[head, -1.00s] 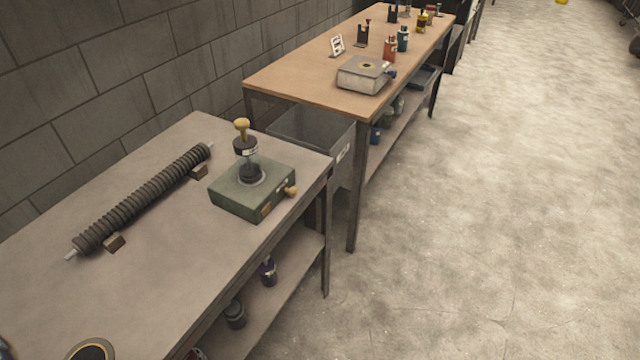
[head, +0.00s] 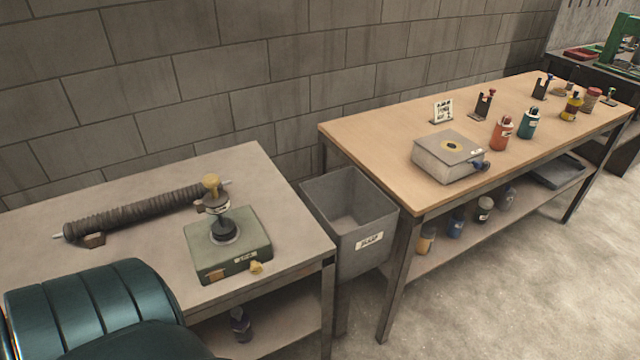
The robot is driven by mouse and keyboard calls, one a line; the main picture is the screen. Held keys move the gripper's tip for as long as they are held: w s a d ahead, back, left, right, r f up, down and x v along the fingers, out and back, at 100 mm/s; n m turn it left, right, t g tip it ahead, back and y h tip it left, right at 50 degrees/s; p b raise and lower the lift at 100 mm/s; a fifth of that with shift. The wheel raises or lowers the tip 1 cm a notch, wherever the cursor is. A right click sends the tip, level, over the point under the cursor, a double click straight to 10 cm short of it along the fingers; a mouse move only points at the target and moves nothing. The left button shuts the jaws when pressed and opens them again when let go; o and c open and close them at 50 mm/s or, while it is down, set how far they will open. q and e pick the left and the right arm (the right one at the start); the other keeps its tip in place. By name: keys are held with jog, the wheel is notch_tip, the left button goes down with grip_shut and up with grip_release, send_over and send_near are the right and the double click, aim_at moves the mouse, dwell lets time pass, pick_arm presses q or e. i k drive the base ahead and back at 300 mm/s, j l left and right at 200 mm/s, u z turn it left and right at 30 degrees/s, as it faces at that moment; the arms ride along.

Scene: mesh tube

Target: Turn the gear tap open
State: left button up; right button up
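No part is plainly marked as the gear tap. A green box (head: 228,250) stands on the near grey table. A dark stem with a round collar rises from its top and carries a yellow knob (head: 211,184). A smaller yellow knob (head: 256,267) sticks out low on its front. A pale grey box (head: 447,160) on the wooden table has a round dark-and-yellow top mark and a dark blue knob (head: 481,166) on its right side. I cannot tell which knob is the tap or how far any is turned. Neither gripper is in view.
A dark ribbed tube (head: 135,212) lies on small blocks on the grey table (head: 262,190). A grey bin (head: 345,215) fills the gap before the wooden table (head: 345,128). Bottles, including a red one (head: 502,133), stand farther right. Open floor (head: 520,290) lies at lower right.

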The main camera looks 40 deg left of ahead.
aim_at(256, 268)
jog(key=i+l, duration=1.1)
jog(key=l, duration=0.15)
jog(key=u, duration=1.95)
